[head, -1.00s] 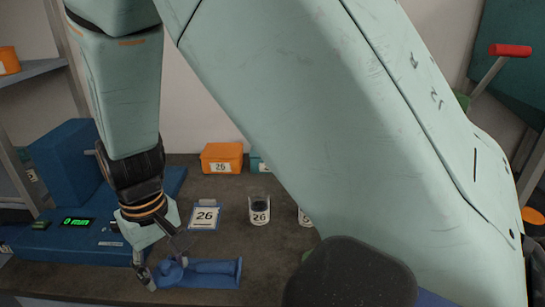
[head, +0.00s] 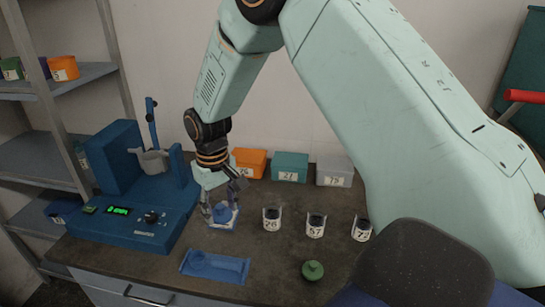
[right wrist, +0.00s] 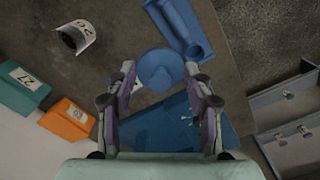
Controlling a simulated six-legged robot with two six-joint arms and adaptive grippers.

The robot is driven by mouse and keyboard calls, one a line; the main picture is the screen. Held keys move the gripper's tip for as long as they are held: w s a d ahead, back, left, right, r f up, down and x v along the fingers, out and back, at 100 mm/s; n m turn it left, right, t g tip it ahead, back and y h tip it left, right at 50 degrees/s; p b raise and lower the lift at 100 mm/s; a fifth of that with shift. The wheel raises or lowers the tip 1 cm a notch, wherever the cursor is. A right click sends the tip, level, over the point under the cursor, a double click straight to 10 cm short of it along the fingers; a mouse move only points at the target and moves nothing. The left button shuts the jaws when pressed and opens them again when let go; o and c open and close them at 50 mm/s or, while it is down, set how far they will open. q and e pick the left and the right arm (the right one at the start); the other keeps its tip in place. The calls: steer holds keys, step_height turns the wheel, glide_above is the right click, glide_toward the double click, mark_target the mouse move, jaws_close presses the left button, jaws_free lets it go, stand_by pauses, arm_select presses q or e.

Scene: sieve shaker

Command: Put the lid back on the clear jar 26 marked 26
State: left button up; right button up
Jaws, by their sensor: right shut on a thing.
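The clear jar 26 (head: 271,219) stands on the dark table, open at the top with dark contents; it also shows at the upper left of the right wrist view (right wrist: 77,37). My right gripper (head: 221,208) is shut on a blue rounded piece (head: 223,215), left of the jar and over a white card marked 26 (head: 213,227). The blue piece (right wrist: 160,70) shows between the fingertips in the right wrist view; I cannot tell whether it touches the card. A green knobbed lid (head: 313,270) lies on the table in front of the jars. My left gripper is out of view.
More jars (head: 316,226) stand right of jar 26. A blue tray (head: 215,267) lies near the front edge. A blue shaker machine (head: 130,225) stands at the left. An orange box (head: 249,162), a teal box (head: 290,167) and a grey box (head: 334,172) stand behind.

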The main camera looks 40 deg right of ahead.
arm_select(q)
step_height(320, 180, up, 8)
steer(key=p, duration=0.7)
arm_select(e)
steer(key=d+m, duration=0.1)
steer(key=d, duration=1.6)
arm_select(q)
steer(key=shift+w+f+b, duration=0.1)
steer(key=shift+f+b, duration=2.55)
steer(key=shift+b, duration=0.2)
arm_select(e)
steer(key=shift+w+a+f, duration=0.1)
steer(key=shift+w+f, duration=0.05)
steer(key=shift+f, duration=1.25)
steer(key=shift+w+a+f, duration=0.1)
steer(key=shift+f, duration=1.25)
